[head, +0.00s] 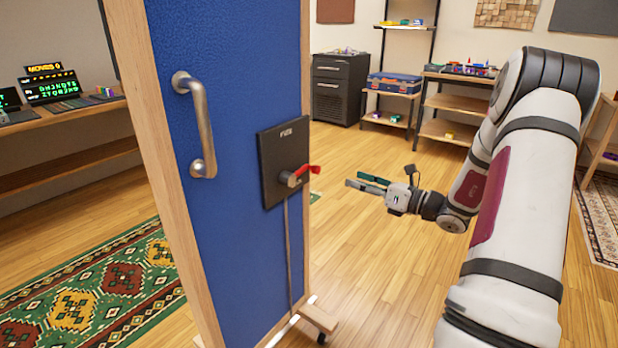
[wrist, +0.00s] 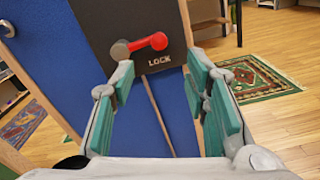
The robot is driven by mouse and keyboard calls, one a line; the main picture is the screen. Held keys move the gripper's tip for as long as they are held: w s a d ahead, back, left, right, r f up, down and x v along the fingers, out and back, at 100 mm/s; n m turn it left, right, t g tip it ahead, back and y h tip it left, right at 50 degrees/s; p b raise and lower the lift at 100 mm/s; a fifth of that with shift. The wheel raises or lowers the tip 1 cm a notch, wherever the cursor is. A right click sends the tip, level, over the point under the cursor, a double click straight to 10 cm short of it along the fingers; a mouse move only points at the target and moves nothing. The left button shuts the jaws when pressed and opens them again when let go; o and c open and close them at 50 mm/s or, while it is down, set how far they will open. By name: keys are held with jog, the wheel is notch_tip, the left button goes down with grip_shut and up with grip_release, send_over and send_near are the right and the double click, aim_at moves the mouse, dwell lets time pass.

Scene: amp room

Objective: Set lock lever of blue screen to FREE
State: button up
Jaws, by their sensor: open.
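The blue screen (head: 235,110) stands upright in a wooden frame, left of centre in the head view. A black lock plate (head: 270,160) is fixed to its right part. The red lock lever (head: 306,171) sits on a grey hub low on the plate and points right. In the wrist view the red lever (wrist: 150,42) points right and slightly up, above the word LOCK (wrist: 160,60). Lettering at the plate's top is too small to read surely. My gripper (head: 358,182) is open and empty, right of the lever and apart from it. Its green-padded fingers (wrist: 165,95) frame the plate's lower part.
A metal handle (head: 200,125) sticks out from the screen left of the plate. The screen's foot has a caster (head: 318,318). Green patterned rug (head: 100,290) lies left. Shelves (head: 455,105) and a black cabinet (head: 338,88) stand at the back. Wooden floor is clear right of the screen.

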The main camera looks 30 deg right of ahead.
aim_at(320, 169)
jog(key=b+x, duration=0.3)
jog(key=x, duration=1)
jog(key=shift+w+a+b, duration=0.1)
jog(key=shift+w+b, duration=0.2)
jog(key=shift+c, duration=0.4)
grip_shut()
